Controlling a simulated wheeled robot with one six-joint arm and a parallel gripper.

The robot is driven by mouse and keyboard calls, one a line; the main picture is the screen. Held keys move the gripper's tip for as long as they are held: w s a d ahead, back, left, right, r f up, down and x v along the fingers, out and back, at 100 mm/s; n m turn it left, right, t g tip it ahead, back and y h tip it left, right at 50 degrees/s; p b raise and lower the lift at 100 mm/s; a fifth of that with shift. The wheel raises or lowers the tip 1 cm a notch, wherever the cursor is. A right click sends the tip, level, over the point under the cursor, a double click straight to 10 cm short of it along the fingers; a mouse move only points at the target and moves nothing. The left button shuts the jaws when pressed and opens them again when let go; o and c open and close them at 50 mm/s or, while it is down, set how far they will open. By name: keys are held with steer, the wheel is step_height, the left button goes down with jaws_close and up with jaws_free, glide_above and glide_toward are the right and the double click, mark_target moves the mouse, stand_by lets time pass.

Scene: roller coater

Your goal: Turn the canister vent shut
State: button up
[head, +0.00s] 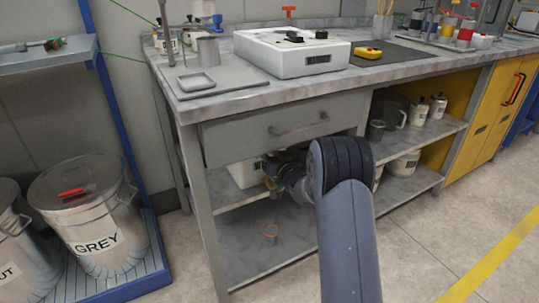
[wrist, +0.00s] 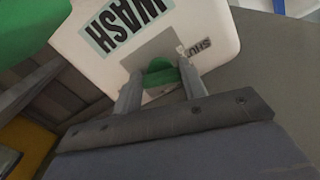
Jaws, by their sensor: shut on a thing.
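The white canister (wrist: 95,22) carries a WASH label, upside down in the wrist view. Its green vent (wrist: 160,72) sits on a grey patch, with the lettering SHUT printed beside it. My gripper (wrist: 160,88) is shut on the green vent, one finger on each side. In the head view the white canister (head: 243,173) stands on the shelf under the drawer, partly hidden by my arm. My gripper (head: 272,183) reaches in at its right side. How far the vent is turned I cannot tell.
The drawer (head: 270,128) is shut directly above the shelf. A table leg (head: 200,215) stands to the left. Jars and a dark jug (head: 395,110) are to the right. A large green shape (wrist: 30,22) is beside the canister.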

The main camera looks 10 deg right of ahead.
steer(key=n+b, duration=0.2)
steer(key=shift+f+n, duration=0.15)
steer(key=shift+n, duration=0.65)
steer(key=o, duration=1)
steer(key=shift+d, duration=0.1)
steer(key=p+v, duration=0.2)
steer(key=v, duration=0.8)
steer(key=shift+s+p, duration=0.3)
steer(key=shift+s, duration=0.1)
steer(key=shift+w, duration=0.1)
